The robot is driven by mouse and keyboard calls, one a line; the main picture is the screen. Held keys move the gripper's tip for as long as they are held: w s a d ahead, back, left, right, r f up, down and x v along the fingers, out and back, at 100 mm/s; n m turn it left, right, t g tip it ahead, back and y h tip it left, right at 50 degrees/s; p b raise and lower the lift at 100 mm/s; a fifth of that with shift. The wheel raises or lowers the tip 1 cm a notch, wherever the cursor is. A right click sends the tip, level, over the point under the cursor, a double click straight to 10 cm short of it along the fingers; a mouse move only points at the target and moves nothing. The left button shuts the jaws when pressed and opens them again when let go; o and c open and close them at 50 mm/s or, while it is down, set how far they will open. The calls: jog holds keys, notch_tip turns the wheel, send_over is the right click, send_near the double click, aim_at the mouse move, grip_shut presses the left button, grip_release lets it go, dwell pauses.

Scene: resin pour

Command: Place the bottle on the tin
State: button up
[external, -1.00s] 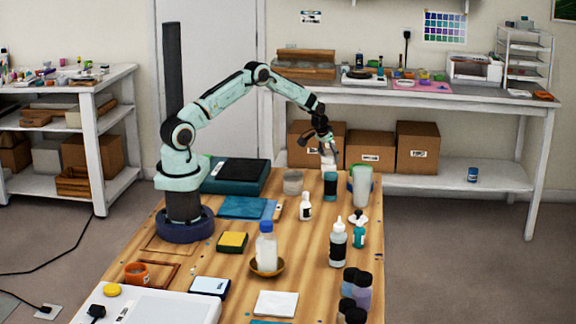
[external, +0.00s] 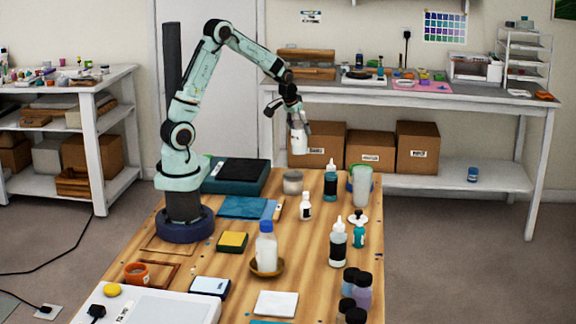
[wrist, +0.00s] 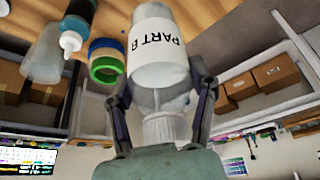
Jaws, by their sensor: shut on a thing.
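The white bottle (external: 299,143), labelled "PART B" in the wrist view (wrist: 160,48), is in my gripper (external: 298,124). My gripper is shut around its upper part, with the cap toward the palm, and holds it clear of the table, roughly upright. In the wrist view the fingers of my gripper (wrist: 160,92) lie on both sides of the bottle. A short grey cylinder that looks like the tin (external: 292,184) stands near the table's far end, below the held bottle in the picture, with a visible gap. I cannot make out the tin in the wrist view.
A dark teal bottle (external: 330,182), a small white bottle (external: 306,207) and a translucent cup (external: 362,188) stand right of the tin. A dark teal case (external: 235,178) is to the left. Several other bottles stand nearer.

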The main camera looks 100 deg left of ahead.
jog(key=s+d+r+n+g, duration=0.4)
jog(key=s+d+n, duration=0.6)
jog(key=s, duration=0.2)
jog(key=m, duration=0.2)
send_near(293, 151)
notch_tip(293, 151, down, 4)
jog(key=s+a, duration=0.2)
jog(key=shift+w+a+f+t+y, duration=0.25)
jog(key=shift+f+t+y, duration=0.15)
jog(key=shift+f, duration=0.05)
jog(key=shift+w+a+f, duration=0.1)
jog(key=shift+f, duration=0.8)
jog(key=shift+w+a+f, duration=0.1)
jog(key=shift+f, duration=0.8)
